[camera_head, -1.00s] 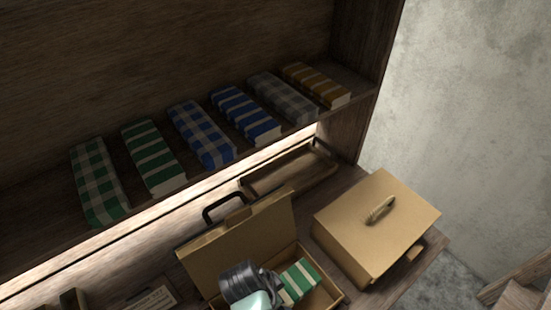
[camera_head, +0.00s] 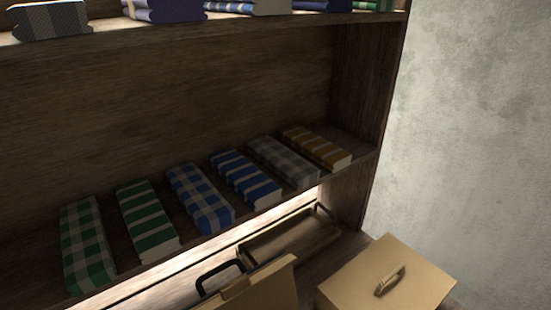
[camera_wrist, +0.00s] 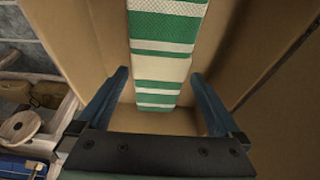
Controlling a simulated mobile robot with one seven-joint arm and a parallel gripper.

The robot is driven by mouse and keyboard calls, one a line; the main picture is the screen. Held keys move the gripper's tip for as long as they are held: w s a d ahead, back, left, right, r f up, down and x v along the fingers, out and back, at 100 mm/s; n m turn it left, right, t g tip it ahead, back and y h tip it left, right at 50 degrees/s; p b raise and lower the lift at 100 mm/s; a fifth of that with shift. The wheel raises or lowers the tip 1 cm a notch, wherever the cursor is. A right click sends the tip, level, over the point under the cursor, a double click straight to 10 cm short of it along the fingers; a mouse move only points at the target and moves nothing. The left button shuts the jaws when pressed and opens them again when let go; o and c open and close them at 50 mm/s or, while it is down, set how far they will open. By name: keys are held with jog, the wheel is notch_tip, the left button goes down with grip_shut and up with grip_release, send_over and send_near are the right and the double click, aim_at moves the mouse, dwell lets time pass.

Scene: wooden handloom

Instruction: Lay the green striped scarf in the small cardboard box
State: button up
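A green and white striped scarf (camera_wrist: 165,50) lies inside an open cardboard box (camera_wrist: 75,40) in the wrist view. The box's cardboard walls rise on both sides of it. My gripper (camera_wrist: 160,77) is open, with its two blue-grey fingers spread on either side of the scarf's near part. A narrow gap seems to show beside the scarf at the fingertips. In the head view only the raised lid (camera_head: 262,292) of an open box with a black handle shows at the bottom edge. The box's inside, the scarf in it and my gripper are out of that view.
Another green striped scarf (camera_head: 149,222) lies on the shelf among several folded scarves. A closed cardboard box (camera_head: 370,285) with a handle stands at the right. A wooden tray (camera_head: 290,238) sits under the shelf. A wooden spool (camera_wrist: 20,126) is left in the wrist view.

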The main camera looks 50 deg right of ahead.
jog(key=shift+r, duration=0.1)
jog(key=s+v, duration=0.1)
jog(key=v, duration=1.1)
jog(key=shift+w+r, duration=0.4)
jog(key=shift+w, duration=0.15)
jog(key=shift+a, duration=0.15)
